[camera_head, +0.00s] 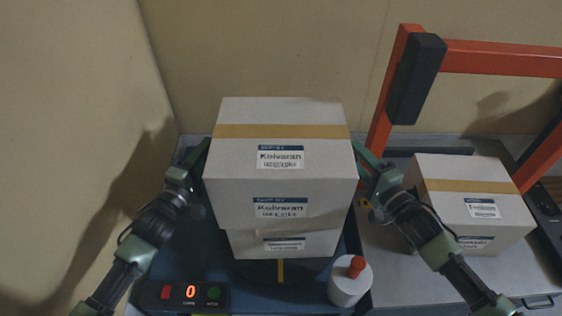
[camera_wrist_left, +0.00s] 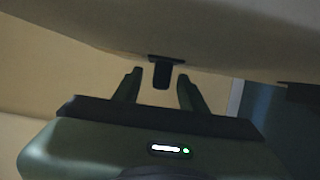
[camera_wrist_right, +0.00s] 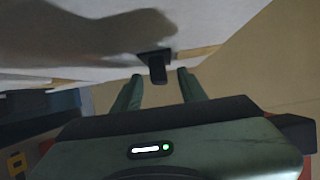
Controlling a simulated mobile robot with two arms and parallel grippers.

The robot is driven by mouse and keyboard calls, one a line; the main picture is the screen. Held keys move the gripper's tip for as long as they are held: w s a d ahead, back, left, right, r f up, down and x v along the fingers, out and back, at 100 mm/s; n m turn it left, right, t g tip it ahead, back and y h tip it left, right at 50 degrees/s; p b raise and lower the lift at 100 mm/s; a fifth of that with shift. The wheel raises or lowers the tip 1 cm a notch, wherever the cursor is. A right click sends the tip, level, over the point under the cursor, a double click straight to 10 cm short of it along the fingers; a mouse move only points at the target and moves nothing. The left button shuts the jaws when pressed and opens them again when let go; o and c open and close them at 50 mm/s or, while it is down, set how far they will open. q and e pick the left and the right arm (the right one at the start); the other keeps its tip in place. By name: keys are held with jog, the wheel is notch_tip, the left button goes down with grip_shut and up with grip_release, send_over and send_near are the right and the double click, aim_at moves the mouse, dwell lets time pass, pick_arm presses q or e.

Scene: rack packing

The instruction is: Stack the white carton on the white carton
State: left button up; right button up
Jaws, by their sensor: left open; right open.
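A large white carton (camera_head: 280,180) with a tan tape strip and a "Koivaran" label is over a second white carton (camera_head: 320,245); I cannot tell whether they touch. My left gripper (camera_head: 199,155) is at the upper carton's left side, and my right gripper (camera_head: 363,158) is at its right side. Both are open. In the left wrist view a dark tab (camera_wrist_left: 161,76) on the carton's side lies between the open fingers. In the right wrist view a similar tab (camera_wrist_right: 157,70) lies between the fingers. The lower carton is mostly hidden.
Another white carton (camera_head: 475,205) sits on the grey table at the right, near an orange frame (camera_head: 490,60). A wall is close at the left.

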pick_arm(q)
jog(key=shift+w+d, duration=0.15)
jog(key=shift+w, duration=0.25)
pick_arm(e)
jog(key=shift+w+a, duration=0.2)
jog(key=shift+w, duration=0.2)
pick_arm(q)
grip_shut()
pick_arm(e)
grip_shut()
dwell(0.6)
pick_arm(q)
jog(key=shift+w+r, duration=0.1)
jog(key=shift+r, duration=0.3)
pick_arm(e)
jog(key=shift+w+r, duration=0.1)
jog(key=shift+r, duration=0.35)
